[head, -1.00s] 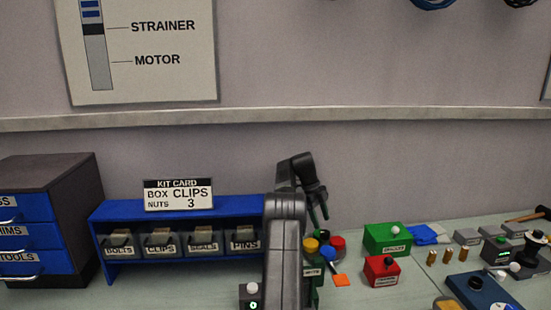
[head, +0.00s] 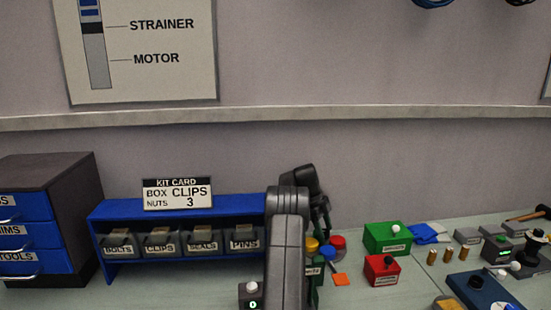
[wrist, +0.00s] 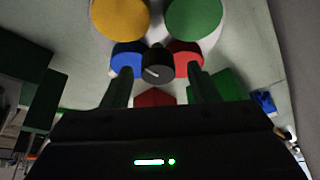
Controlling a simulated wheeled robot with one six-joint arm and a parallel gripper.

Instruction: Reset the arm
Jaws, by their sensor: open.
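My gripper (head: 322,222) is at the end of my raised arm, in front of the wall and right of the blue shelf. Its two dark green fingers point down and stand apart, with nothing held between them. In the wrist view my gripper (wrist: 160,92) shows its fingers spread. Coloured round caps lie beyond them: yellow (wrist: 120,15), green (wrist: 195,15), blue (wrist: 127,58) and red (wrist: 186,56), with a black knob (wrist: 158,66) between. I cannot tell the exact gap between fingers and caps.
A blue shelf (head: 105,212) with labelled bins and a kit card (head: 178,194) stands left. A green box (head: 386,240), a red box (head: 381,270) and an orange piece (head: 341,280) lie right of my arm. A blue device (head: 478,292) is at the lower right.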

